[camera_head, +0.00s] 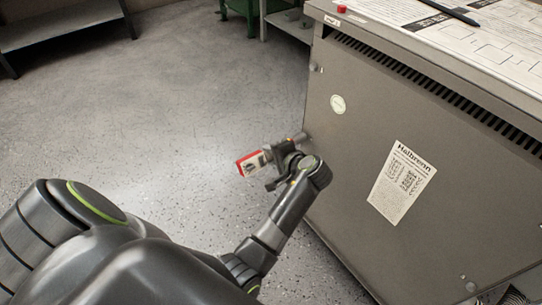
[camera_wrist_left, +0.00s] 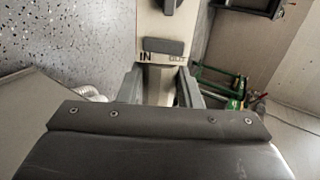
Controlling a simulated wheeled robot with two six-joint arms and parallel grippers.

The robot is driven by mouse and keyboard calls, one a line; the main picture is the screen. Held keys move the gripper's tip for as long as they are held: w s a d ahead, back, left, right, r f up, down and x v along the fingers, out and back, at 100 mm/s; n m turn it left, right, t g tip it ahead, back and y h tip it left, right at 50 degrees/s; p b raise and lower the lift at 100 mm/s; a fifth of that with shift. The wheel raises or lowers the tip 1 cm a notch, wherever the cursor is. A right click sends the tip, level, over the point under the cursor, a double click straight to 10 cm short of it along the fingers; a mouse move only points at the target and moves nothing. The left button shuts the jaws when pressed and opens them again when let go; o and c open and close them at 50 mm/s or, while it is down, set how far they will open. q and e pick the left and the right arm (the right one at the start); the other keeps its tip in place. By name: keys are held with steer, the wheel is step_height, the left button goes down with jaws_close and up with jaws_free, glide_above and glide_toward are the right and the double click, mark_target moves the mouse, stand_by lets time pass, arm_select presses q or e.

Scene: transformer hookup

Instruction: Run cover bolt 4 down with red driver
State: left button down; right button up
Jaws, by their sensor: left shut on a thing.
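The red driver (camera_head: 249,163) has a red and pale body and is held by my left gripper (camera_head: 279,166). Its nose points right, close to the left edge of the grey cover panel (camera_head: 350,150); I cannot tell if it touches. In the left wrist view, the driver's pale housing (camera_wrist_left: 160,72), marked IN and OUT, sits between the gripper fingers (camera_wrist_left: 160,88). One cover bolt (camera_head: 314,67) shows at the panel's upper left and another (camera_head: 470,287) at the lower right. No bolt shows at the driver's nose. I cannot tell which is bolt 4. My right gripper is not visible.
The transformer cabinet's top (camera_head: 440,40) carries printed sheets, a dark pen (camera_head: 450,12) and a red button (camera_head: 341,9). A grey shelf (camera_head: 65,25) and a green stand (camera_head: 245,12) are at the back. The speckled floor (camera_head: 150,110) is clear between.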

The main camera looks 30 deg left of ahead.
mark_target(263, 160)
arm_select(q)
steer(key=shift+w+d+r+p, duration=0.15)
steer(key=shift+w+p, duration=0.45)
steer(key=shift+p, duration=0.7)
stand_by(3.0)
steer(key=shift+s, duration=0.1)
steer(key=shift+s+a+p, duration=0.35)
steer(key=shift+s+p, duration=0.55)
steer(key=shift+p, duration=0.15)
steer(key=shift+s+a+p, duration=0.25)
steer(key=shift+s+p, duration=0.2)
steer(key=shift+s, duration=0.15)
steer(key=shift+s+a+p, duration=0.2)
steer(key=shift+s+p, duration=0.25)
steer(key=shift+s, duration=0.1)
